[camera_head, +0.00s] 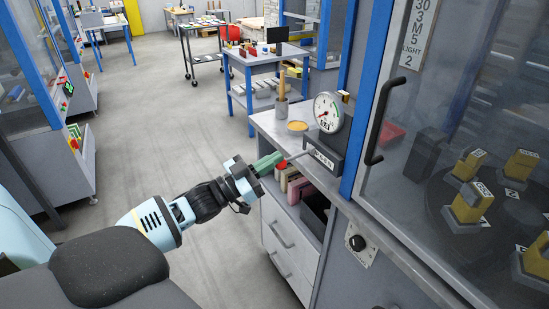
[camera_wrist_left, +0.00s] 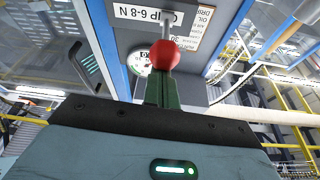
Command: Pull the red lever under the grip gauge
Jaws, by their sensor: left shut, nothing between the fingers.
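The round white grip gauge (camera_head: 328,112) stands on a dark box (camera_head: 328,150) on the grey cabinet. A thin metal rod comes out of the box and ends in a red ball, the red lever's knob (camera_head: 283,164). My left gripper (camera_head: 274,161) has green fingers, shut with nothing between them, and their tips are right at the knob. In the left wrist view the knob (camera_wrist_left: 165,54) shows just beyond the fingertips (camera_wrist_left: 161,82), overlapping them; whether they touch I cannot tell. The gauge (camera_wrist_left: 143,66) is partly hidden there. My right gripper is not in view.
The cabinet (camera_head: 290,125) also carries a tan round dish (camera_head: 298,126) and a grey cup (camera_head: 281,112). Its open shelf below holds books (camera_head: 293,186). A blue post and a glass door with a black handle (camera_head: 382,120) stand to the right.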

